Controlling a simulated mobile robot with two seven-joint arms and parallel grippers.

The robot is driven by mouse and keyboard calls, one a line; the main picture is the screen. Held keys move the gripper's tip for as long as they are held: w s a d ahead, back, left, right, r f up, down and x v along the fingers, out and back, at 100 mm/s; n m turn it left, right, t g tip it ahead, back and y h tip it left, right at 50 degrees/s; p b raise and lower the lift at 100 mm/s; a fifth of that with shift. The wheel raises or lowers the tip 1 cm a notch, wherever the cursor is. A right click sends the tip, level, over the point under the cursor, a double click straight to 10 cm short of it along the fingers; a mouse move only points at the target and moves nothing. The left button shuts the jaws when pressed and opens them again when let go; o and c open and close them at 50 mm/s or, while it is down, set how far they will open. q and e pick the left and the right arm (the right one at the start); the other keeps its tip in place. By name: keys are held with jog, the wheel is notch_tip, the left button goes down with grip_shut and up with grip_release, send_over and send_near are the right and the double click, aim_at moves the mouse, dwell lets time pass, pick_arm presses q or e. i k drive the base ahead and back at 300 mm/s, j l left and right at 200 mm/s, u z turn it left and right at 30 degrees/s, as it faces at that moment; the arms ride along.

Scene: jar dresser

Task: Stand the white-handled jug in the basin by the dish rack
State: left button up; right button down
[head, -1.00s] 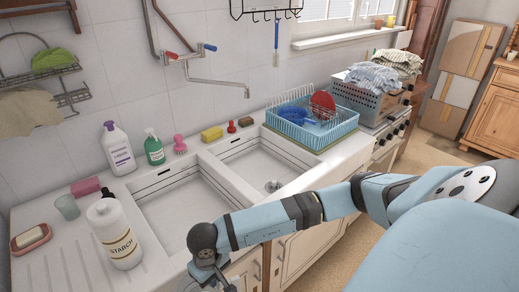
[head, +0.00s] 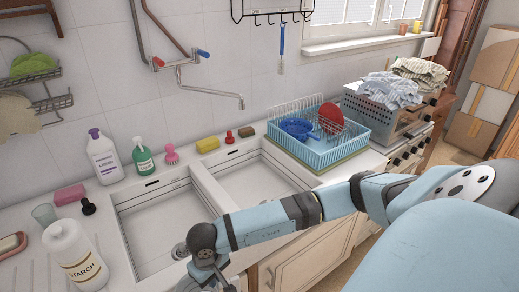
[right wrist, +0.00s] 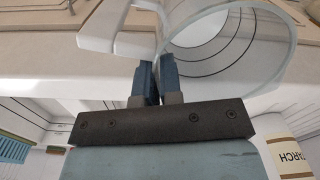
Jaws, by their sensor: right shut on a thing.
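The jug (right wrist: 245,50), a clear glass vessel with a white handle (right wrist: 110,28), fills the upper part of the right wrist view. In the head view the right gripper is at the bottom edge, by the sink front, mostly cut off, and the jug cannot be made out there. The basin by the dish rack (head: 262,182) is the right one of two white basins, its near part behind my arm. The blue dish rack (head: 335,151) stands right of it. My left gripper is out of view.
The left basin (head: 150,228) looks empty. A starch bottle (head: 72,250), a detergent bottle (head: 103,158), a green spray bottle (head: 144,158) and sponges line the sink top. A tap spout (head: 215,93) reaches over the basins from the wall.

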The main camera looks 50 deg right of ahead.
aim_at(250, 189)
jog(key=k+l+u, duration=0.1)
jog(key=l, duration=0.35)
jog(key=k+l+u, duration=0.1)
jog(key=l, duration=0.35)
jog(key=k+l+u, duration=0.1)
jog(key=l, duration=0.3)
jog(key=k+l+u, duration=0.1)
jog(key=l, duration=0.3)
jog(key=k+l+u, duration=0.1)
jog(key=l, duration=0.35)
jog(key=k+l+u, duration=0.1)
jog(key=l, duration=0.25)
jog(key=k+l+u, duration=0.1)
jog(key=k+l, duration=0.2)
jog(key=k+l+u, duration=0.1)
jog(key=l, duration=0.35)
jog(key=k, duration=0.1)
